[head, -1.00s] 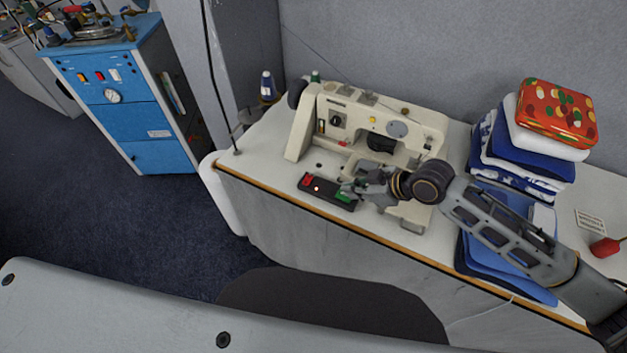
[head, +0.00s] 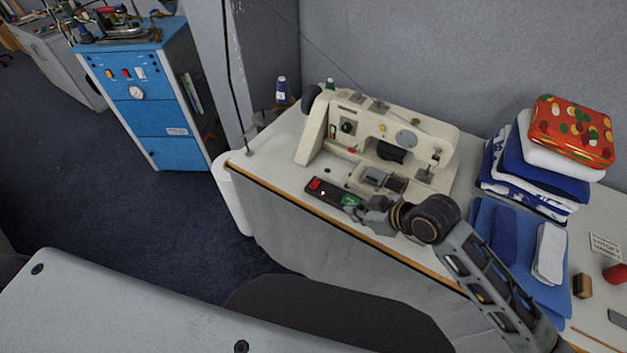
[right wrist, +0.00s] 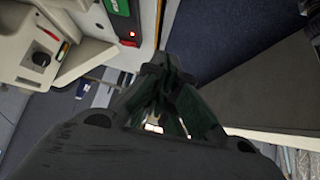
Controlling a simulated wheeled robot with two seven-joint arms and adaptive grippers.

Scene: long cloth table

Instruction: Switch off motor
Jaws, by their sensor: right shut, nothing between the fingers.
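The motor switch box (head: 328,193) lies near the table's front edge, a dark box with a red button (head: 315,184), a small lit lamp and a green button (head: 350,200). The cream sewing machine (head: 400,125) stands behind it. My right gripper (head: 362,208) is shut and empty, at the green end of the box; I cannot tell if it touches. In the right wrist view, the shut fingers (right wrist: 157,72) are in the middle, and the box (right wrist: 124,20) shows at the top with its green part and red light. My left gripper is not in view.
Folded cloths (head: 535,165) with a red patterned tin (head: 570,130) on top stand right of the machine. Blue cloths (head: 495,235) lie under my right forearm's side. Thread cones stand behind the machine. A blue cabinet (head: 150,100) stands on the floor at left.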

